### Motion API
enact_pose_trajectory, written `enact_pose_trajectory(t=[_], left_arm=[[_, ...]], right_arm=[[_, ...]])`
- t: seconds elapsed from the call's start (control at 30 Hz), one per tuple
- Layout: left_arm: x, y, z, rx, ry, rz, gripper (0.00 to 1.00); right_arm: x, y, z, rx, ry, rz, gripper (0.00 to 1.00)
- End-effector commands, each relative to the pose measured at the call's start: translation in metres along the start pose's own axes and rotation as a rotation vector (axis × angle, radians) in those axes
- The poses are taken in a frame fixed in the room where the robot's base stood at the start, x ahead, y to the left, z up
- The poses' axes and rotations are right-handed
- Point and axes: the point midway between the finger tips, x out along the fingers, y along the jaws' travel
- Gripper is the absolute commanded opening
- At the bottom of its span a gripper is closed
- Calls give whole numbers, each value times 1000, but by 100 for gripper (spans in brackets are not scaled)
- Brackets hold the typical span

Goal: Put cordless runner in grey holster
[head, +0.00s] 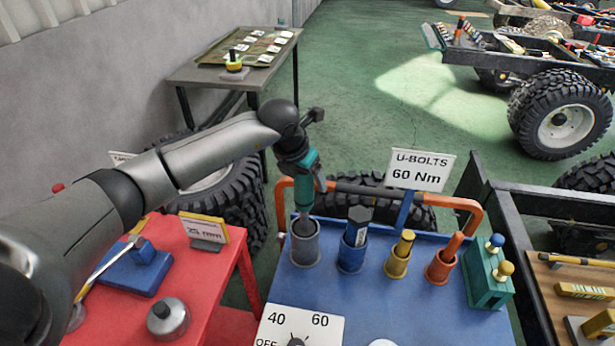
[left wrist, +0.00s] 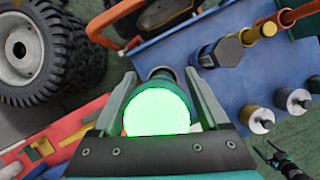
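My left gripper (head: 309,176) is shut on the cordless runner (head: 305,207), which hangs nose down over the grey holster (head: 304,252). The runner's lower end is at the holster's mouth; I cannot tell how deep it reaches.
Right of the grey holster stand filled blue (head: 352,252), yellow (head: 397,262) and orange (head: 441,266) holsters on the blue cart (head: 380,310). An orange handle rail (head: 455,203) and a "U-BOLTS 60 Nm" sign (head: 420,170) rise behind them. A red table (head: 205,285) is at left.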

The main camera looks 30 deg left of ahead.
Motion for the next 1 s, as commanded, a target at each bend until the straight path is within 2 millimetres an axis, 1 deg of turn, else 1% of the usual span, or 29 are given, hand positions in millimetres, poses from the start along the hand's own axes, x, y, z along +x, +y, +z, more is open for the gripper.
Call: enact_pose_trajectory(t=[0.3,0.4,0.47,0.57,0.9,1.0], left_arm=[[0,0,0,0,1,0,85],[-4,0,2,0,0,1,85],[-10,1,2,0,-3,1,85],[-24,1,2,1,-4,2,85],[-94,1,2,1,-5,2,85],[-108,0,2,0,-3,1,85]], right_arm=[[-1,0,0,0,0,0,90],[-4,0,0,0,0,0,90],[-2,0,0,0,0,0,90],[-1,0,0,0,-1,0,90],[4,0,1,0,-1,0,90],[5,0,1,0,-1,0,90]])
